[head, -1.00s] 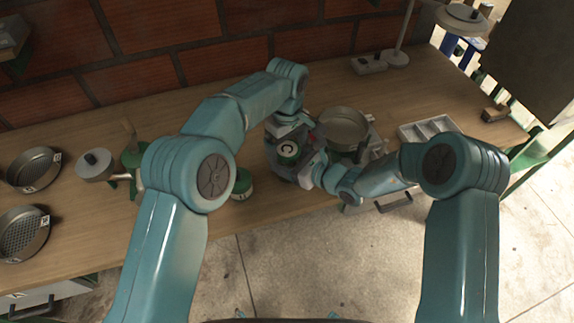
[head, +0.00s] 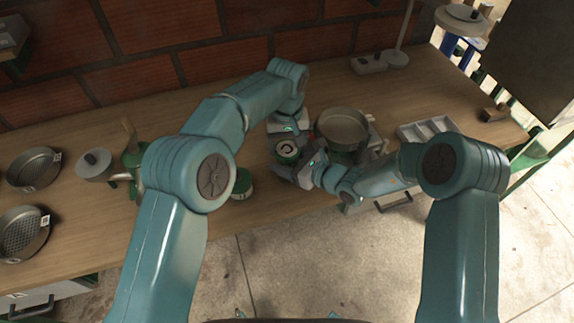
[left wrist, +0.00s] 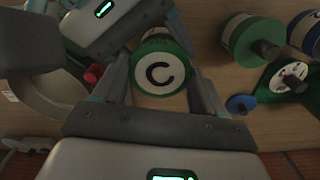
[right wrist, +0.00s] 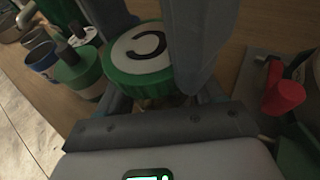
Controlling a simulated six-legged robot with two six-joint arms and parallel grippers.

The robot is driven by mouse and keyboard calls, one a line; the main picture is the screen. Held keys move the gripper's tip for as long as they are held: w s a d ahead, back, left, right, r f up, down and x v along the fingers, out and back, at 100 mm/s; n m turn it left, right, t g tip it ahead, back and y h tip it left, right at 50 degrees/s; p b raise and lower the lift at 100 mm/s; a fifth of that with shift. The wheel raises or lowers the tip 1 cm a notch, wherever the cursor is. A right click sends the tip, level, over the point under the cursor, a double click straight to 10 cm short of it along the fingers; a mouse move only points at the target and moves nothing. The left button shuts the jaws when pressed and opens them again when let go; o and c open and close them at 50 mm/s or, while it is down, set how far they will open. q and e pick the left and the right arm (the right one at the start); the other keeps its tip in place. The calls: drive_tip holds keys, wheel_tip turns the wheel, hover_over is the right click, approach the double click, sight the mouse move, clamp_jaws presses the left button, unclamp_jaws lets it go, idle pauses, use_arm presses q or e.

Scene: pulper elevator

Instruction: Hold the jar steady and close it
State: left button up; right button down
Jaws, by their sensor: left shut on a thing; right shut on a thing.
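The jar's lid (head: 286,148), white-topped with a green rim and a black C, lies between my two grippers near the table's front. In the left wrist view the lid (left wrist: 159,74) sits between the fingers of my left gripper (left wrist: 160,88), which is shut on it from above. My right gripper (head: 304,166) comes from the right and is shut on the jar below the lid. In the right wrist view the lid (right wrist: 140,48) looks about level on the jar. The jar's body is mostly hidden, so I cannot tell how tightly the lid sits.
A round metal pan (head: 342,124) stands close behind the right gripper. Another green-and-white container (head: 242,184) stands left of the jar. Sieves (head: 33,168) lie at the far left, and a grey compartment tray (head: 425,128) at the right.

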use_arm(q)
drive_tip(key=o, duration=1.2)
drive_tip(key=shift+c, duration=0.2)
drive_tip(key=shift+r, duration=2.3)
drive_tip(key=shift+c, duration=0.4)
wheel_tip(320, 180, up, 3)
drive_tip(key=shift+r+n, duration=0.2)
drive_tip(key=shift+n, duration=0.9)
